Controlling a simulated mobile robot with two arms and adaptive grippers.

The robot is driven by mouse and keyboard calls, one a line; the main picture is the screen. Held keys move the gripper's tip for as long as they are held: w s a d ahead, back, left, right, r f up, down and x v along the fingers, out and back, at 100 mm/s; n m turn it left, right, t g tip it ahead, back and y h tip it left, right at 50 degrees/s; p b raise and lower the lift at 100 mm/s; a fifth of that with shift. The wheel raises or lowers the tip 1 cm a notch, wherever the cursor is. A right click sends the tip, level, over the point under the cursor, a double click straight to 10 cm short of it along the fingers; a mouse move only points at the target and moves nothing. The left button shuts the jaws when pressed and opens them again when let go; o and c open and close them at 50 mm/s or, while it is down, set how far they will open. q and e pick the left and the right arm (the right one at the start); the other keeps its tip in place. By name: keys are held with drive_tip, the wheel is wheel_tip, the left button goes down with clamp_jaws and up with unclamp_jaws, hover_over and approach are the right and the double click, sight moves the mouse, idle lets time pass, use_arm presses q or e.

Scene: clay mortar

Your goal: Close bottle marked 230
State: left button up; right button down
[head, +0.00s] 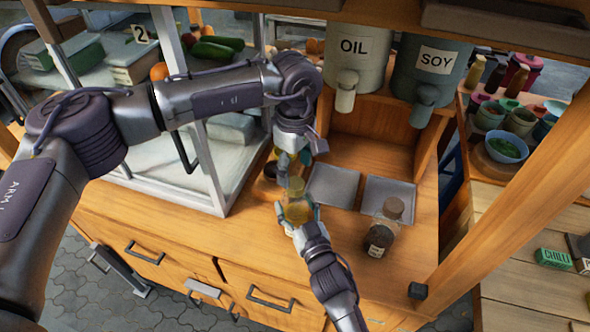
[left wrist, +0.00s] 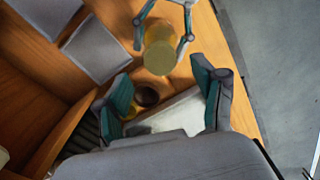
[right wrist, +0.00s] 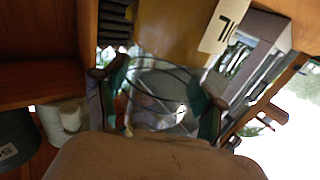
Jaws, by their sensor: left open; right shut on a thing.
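A clear bottle with yellowish contents (head: 297,213) stands upright over the counter's front. My right gripper (head: 300,208) is shut around its sides; its glass fills the space between the fingers in the right wrist view (right wrist: 158,95). A round yellowish top (left wrist: 160,58) shows on it in the left wrist view; I cannot tell whether that is a lid or the open mouth. No number on it is readable.
A corked bottle with dark contents and a small label (head: 384,228) stands to the right. Two grey trays (head: 333,187) lie behind. OIL (head: 355,70) and SOY (head: 430,68) dispensers hang above. A glass case (head: 165,165) stands left; small dark-topped items (head: 272,168) are beside it.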

sight(295, 183)
use_arm(q)
drive_tip(key=n, duration=0.2)
drive_tip(key=r+n, duration=0.1)
drive_tip(key=n, duration=0.1)
drive_tip(key=shift+d, duration=0.1)
drive_tip(key=n, duration=0.4)
drive_tip(key=shift+r+n, duration=0.4)
drive_tip(key=n, duration=0.4)
drive_tip(key=shift+r, duration=0.4)
drive_tip(key=n, duration=0.2)
drive_tip(key=r+n, duration=0.1)
drive_tip(key=n, duration=0.1)
drive_tip(key=shift+n, duration=0.3)
drive_tip(key=shift+f, duration=0.15)
drive_tip(key=shift+f, duration=3.95)
drive_tip(key=shift+c, duration=0.5)
